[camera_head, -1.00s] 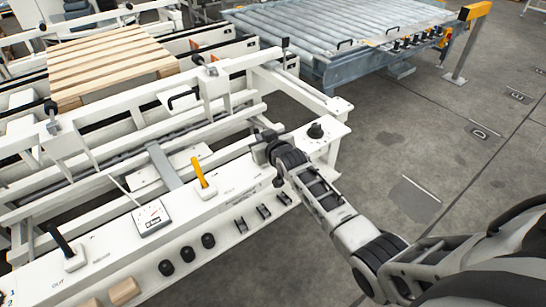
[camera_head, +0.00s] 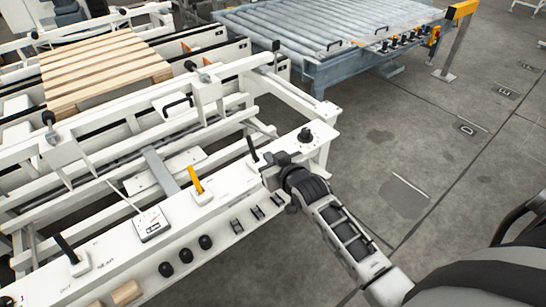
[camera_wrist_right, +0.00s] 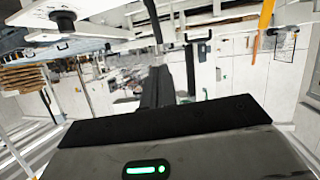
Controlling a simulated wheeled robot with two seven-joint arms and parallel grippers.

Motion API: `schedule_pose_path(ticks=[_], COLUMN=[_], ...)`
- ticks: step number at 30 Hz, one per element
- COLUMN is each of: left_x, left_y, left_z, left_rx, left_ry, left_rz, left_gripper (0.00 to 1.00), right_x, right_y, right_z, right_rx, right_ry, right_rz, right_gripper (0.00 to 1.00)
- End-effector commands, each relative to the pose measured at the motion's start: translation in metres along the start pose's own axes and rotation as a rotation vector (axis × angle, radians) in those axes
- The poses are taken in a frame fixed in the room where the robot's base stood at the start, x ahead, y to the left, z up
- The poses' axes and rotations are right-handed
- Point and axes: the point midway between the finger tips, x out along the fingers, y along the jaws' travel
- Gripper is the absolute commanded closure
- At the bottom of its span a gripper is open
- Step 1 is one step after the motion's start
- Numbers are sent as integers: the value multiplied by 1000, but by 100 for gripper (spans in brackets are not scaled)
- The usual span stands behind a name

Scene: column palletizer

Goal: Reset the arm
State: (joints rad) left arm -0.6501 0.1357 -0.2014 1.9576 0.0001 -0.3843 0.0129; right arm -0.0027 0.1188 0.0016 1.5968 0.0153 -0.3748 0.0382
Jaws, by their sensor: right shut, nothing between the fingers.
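My right arm comes in from the lower right in the head view. Its dark gripper (camera_head: 274,160) is over the right end of the white control panel (camera_head: 140,235), beside a black lever (camera_head: 252,149). The gripper looks shut and empty; whether it touches the lever is unclear. In the right wrist view the closed fingers (camera_wrist_right: 164,85) point away from the camera, with the black lever (camera_wrist_right: 152,20) above them. My left gripper is not in view.
A wooden pallet (camera_head: 105,70) lies on the frame behind. A roller conveyor (camera_head: 325,30) stands further back. The floor at right is open.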

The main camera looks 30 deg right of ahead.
Motion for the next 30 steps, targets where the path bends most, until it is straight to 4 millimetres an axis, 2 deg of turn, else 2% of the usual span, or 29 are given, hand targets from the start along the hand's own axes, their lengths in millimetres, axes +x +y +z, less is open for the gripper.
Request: schedule_pose_path(ticks=[6, 22, 26, 30], left_x=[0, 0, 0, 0], left_y=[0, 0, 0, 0], left_z=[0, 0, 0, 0], left_rx=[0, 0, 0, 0], left_ry=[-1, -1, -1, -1], left_rz=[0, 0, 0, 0], left_gripper=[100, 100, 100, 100], right_x=[-12, -14, -38, -93], right_y=[0, -2, -20, -56], right_z=[-1, 3, 36, 93], right_rx=[-1, -3, -21, -46], right_ry=[-1, -7, -57, -152], right_rz=[0, -4, -41, -122], right_gripper=[100, 100, 100, 100])
